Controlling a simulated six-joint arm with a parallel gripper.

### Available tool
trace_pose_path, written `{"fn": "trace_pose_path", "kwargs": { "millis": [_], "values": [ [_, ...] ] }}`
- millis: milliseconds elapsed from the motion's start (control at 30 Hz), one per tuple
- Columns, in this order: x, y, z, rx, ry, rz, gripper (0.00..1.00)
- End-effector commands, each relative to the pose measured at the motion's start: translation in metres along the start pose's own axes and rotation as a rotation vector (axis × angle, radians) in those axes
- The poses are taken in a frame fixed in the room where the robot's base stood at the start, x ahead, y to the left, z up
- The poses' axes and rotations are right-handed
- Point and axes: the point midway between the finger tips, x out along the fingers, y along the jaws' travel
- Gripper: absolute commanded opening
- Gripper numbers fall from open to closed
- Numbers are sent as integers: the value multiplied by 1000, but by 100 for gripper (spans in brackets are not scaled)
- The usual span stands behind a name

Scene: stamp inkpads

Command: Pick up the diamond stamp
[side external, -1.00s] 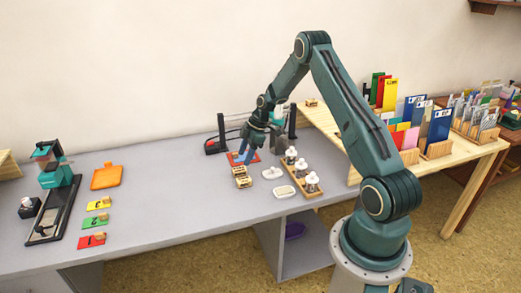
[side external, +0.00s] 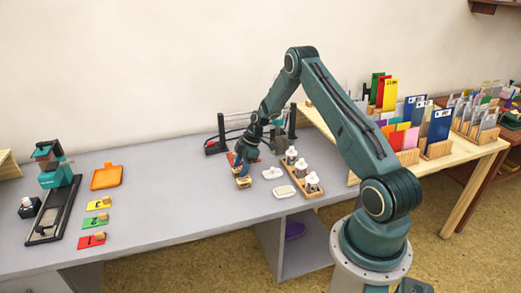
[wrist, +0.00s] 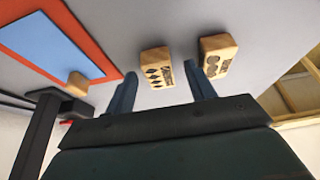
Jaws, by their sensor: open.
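The diamond stamp (wrist: 157,69) is a small wooden block with black diamonds on its face. In the wrist view it shows in the gap between the two fingers of my gripper (wrist: 161,76), apart from both. The fingers are open and hold nothing. A second wooden stamp (wrist: 218,52) with round dark marks is just right of it, close to the right finger. In the side view my gripper (side external: 241,171) is low over the stamps and hides part of them; one wooden block (side external: 243,183) shows just below the fingers.
A blue inkpad with an orange-red border (wrist: 50,45) lies at left in the wrist view, with a wooden knob at its edge. Small white dishes (side external: 284,191) and a wooden rack of white-topped bottles (side external: 312,188) stand to the right.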

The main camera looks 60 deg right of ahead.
Motion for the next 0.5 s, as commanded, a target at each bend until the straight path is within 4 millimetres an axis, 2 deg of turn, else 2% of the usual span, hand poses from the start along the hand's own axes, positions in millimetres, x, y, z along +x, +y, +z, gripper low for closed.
{"fn": "trace_pose_path", "kwargs": {
  "millis": [433,467,500],
  "values": [
    [0,0,0,0,0,0,55],
    [0,0,0,0,0,0,53],
    [0,0,0,0,0,0,45]
  ]
}}
